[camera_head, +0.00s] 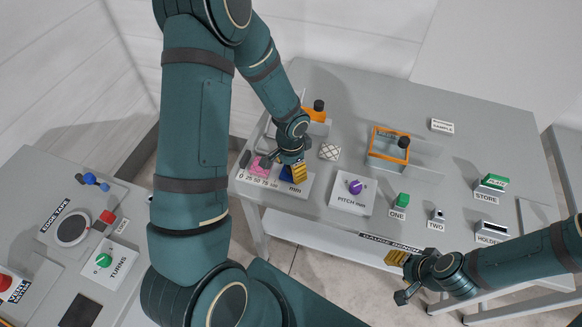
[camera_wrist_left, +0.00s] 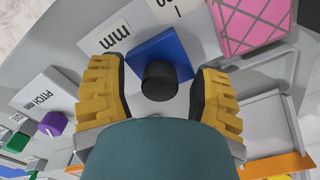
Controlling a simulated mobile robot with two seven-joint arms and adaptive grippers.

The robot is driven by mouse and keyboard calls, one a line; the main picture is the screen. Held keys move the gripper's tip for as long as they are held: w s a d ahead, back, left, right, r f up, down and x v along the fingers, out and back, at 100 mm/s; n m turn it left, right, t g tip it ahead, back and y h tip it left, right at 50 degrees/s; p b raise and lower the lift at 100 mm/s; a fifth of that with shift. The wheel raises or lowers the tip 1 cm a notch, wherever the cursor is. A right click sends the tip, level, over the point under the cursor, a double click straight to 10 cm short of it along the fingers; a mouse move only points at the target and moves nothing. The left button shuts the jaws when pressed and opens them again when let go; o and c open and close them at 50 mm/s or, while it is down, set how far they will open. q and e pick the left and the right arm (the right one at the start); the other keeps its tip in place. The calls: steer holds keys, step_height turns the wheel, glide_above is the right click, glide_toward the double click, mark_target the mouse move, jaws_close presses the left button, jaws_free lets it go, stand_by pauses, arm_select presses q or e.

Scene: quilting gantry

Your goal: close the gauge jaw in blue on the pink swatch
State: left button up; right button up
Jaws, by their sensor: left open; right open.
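The blue gauge jaw (camera_wrist_left: 167,51) is a blue block with a black round knob (camera_wrist_left: 159,82) in front of it. In the left wrist view the knob sits between the open yellow fingers of my left gripper (camera_wrist_left: 157,92), with a gap on each side. The pink swatch (camera_wrist_left: 250,22) has dark crossing lines and lies apart from the blue jaw. In the head view, the pink swatch (camera_head: 259,167) lies left of the blue jaw (camera_head: 286,174), which my left gripper (camera_head: 291,170) partly hides. My right gripper (camera_head: 398,276) is open and empty near the table's front edge.
A purple knob (camera_head: 355,187) on the PITCH mm plate stands right of the gauge. A white patterned swatch (camera_head: 330,152) and an orange-framed box (camera_head: 388,147) lie behind. A side table with the TURNS panel (camera_head: 107,266) is at left.

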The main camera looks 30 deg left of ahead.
mark_target(283, 170)
arm_select(q)
steer(key=c, duration=0.9)
steer(key=shift+s+a, duration=0.2)
steer(key=shift+a, duration=0.45)
steer(key=shift+s+a, duration=0.15)
steer(key=shift+a, duration=0.5)
steer(key=o, duration=0.9)
steer(key=shift+d, duration=0.1)
step_height(283, 170, up, 12)
